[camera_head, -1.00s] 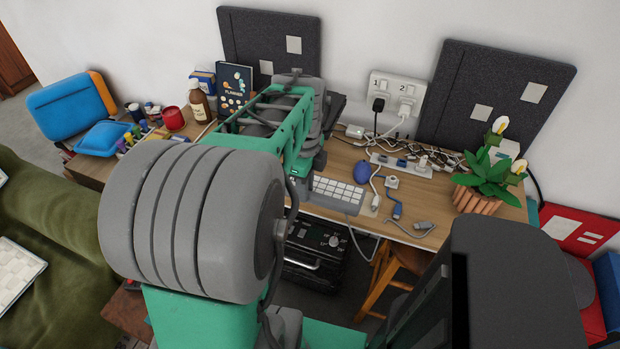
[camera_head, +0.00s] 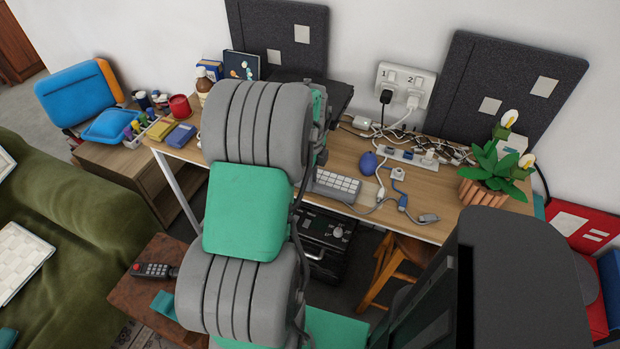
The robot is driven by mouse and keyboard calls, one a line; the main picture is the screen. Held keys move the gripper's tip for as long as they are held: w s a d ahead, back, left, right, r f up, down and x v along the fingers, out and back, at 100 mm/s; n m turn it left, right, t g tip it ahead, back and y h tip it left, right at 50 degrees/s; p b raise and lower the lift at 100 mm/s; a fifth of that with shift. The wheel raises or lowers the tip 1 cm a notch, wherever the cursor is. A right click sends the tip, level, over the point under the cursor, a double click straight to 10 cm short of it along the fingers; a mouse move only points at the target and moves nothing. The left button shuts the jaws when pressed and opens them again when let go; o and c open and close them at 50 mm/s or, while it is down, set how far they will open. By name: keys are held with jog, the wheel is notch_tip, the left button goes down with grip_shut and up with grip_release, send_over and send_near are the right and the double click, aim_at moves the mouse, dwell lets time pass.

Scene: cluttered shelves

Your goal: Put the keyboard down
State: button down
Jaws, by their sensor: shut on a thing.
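The keyboard (camera_head: 338,184) is light grey with white keys. It shows at the front part of the wooden desk (camera_head: 430,228), just right of my arm, and its left end is hidden behind my arm. My gripper is at that hidden left end and is shut on the keyboard, with its fingertips covered by my arm links. I cannot tell whether the keyboard touches the desk top or hangs just above it.
A blue mouse (camera_head: 368,163), a power strip (camera_head: 410,157) and tangled cables lie right of the keyboard. A potted plant (camera_head: 490,180) stands at the desk's right end. A black case (camera_head: 325,240) and a wooden stool (camera_head: 395,262) are below the front edge.

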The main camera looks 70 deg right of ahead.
jog(key=c, duration=1.3)
grip_release()
notch_tip(320, 180, up, 12)
jog(key=w+a+r+n, duration=0.2)
jog(key=w+a+n, duration=1.4)
jog(key=w+a, duration=0.3)
jog(key=a+n, duration=0.7)
jog(key=a, duration=0.1)
jog(key=w+a+f+n+t, duration=0.1)
jog(key=a+n, duration=0.6)
jog(key=a, duration=0.2)
jog(key=w+a+f+n+t, duration=0.1)
jog(key=a+n, duration=0.6)
jog(key=a, duration=0.1)
jog(key=shift+w+a+f+p, duration=0.15)
jog(key=shift+a+f+p, duration=0.1)
jog(key=shift+p, duration=0.05)
